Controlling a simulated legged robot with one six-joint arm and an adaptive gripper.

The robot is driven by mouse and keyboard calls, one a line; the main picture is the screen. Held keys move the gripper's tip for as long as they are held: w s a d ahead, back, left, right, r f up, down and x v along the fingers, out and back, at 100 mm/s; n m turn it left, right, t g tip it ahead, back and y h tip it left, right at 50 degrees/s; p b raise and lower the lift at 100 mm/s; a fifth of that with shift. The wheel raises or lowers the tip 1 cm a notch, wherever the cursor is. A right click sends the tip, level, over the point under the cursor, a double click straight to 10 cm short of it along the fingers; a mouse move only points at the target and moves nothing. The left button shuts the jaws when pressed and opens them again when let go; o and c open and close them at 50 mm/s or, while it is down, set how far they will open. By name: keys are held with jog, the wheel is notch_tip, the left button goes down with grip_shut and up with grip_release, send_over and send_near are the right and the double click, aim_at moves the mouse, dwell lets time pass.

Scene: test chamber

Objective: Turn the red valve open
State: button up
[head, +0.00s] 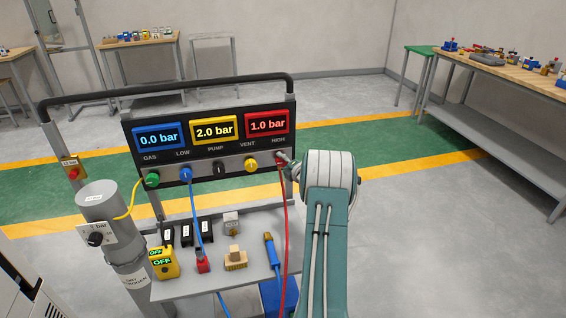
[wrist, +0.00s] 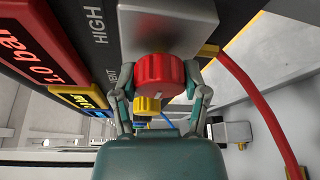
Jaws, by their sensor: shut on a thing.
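The red valve (wrist: 160,78) is a ribbed round knob under the HIGH label on the dark panel (head: 205,177). In the wrist view my gripper (wrist: 160,92) has one finger on each side of the knob and is shut on it. In the head view my gripper (head: 288,163) is at the panel's right end and hides most of the red valve. The red display (head: 267,124) above reads 1.0 bar, the yellow display (head: 213,129) 2.0 bar and the blue display (head: 158,137) 0.0 bar.
The yellow vent knob (head: 250,165) is close left of my gripper. A red hose (head: 284,230) hangs below it. Blue (head: 185,174), black and green knobs line the panel. A shelf (head: 205,278) below holds several small items. A grey cylinder (head: 110,235) stands left.

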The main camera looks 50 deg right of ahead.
jog(key=shift+w+a+f, duration=0.1)
jog(key=shift+a+f, duration=0.2)
jog(key=shift+f, duration=0.05)
jog(key=o, duration=1.1)
jog(key=shift+o, duration=0.2)
jog(key=shift+r, duration=0.15)
jog(key=shift+d, duration=0.1)
jog(key=shift+s, duration=0.2)
jog(key=v, duration=1.1)
jog(key=shift+s, duration=0.25)
jog(key=shift+r, duration=0.1)
